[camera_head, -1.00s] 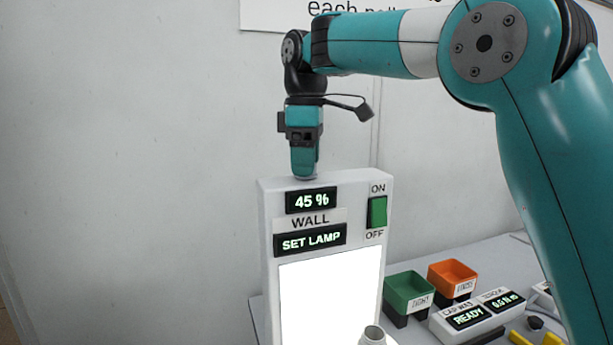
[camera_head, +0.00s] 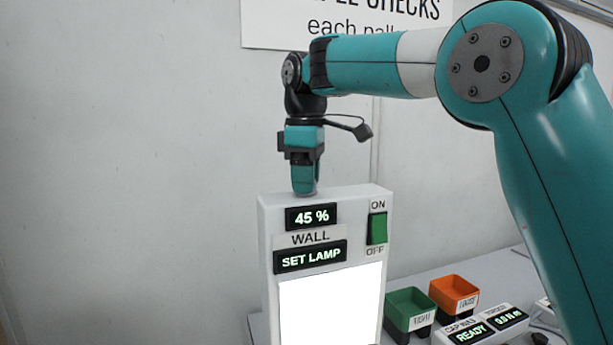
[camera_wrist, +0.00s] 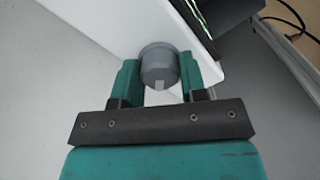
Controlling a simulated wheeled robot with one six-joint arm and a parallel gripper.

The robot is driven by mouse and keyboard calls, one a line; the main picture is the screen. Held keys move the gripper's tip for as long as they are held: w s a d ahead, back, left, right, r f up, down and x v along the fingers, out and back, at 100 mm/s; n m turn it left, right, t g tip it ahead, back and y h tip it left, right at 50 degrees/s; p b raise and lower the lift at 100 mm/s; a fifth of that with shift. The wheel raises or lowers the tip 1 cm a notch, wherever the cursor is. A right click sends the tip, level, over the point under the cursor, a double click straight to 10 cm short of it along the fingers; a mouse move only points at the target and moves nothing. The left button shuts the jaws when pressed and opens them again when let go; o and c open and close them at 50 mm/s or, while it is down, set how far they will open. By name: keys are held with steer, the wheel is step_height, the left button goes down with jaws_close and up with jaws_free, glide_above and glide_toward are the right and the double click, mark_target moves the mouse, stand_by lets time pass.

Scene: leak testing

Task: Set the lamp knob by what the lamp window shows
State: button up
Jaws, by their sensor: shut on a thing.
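The white lamp box (camera_head: 264,240) stands upright with a bright lit panel (camera_head: 330,305). Its upper window (camera_head: 311,216) reads 45 % and its lower window (camera_head: 310,257) reads SET LAMP, with a WALL label between them. A green switch (camera_head: 377,229) sits between ON and OFF labels. The grey round lamp knob (camera_wrist: 158,64) is on top of the box and has a small pale mark on its near side. My gripper (camera_wrist: 159,75) points down from above, with one teal finger on each side of the knob, shut on it. In the head view, my gripper (camera_head: 305,190) hides the knob.
A green bin (camera_head: 408,309) and an orange bin (camera_head: 454,293) stand on the table to the right of the box. In front of them are displays reading READY (camera_head: 470,334) and 0.5 N m (camera_head: 511,317). A wall sign (camera_head: 345,20) hangs behind my arm.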

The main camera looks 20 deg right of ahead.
steer(key=m+p, duration=0.3)
steer(key=m, duration=0.1)
steer(key=shift+r+m, duration=0.15)
steer(key=shift+m, duration=0.25)
steer(key=m+p, duration=0.2)
steer(key=m, duration=0.2)
steer(key=shift+m, duration=0.4)
steer(key=shift+f+p, duration=0.2)
steer(key=shift+p, duration=0.1)
steer(key=o, duration=0.9)
steer(key=shift+o, duration=0.2)
steer(key=shift+r, duration=0.15)
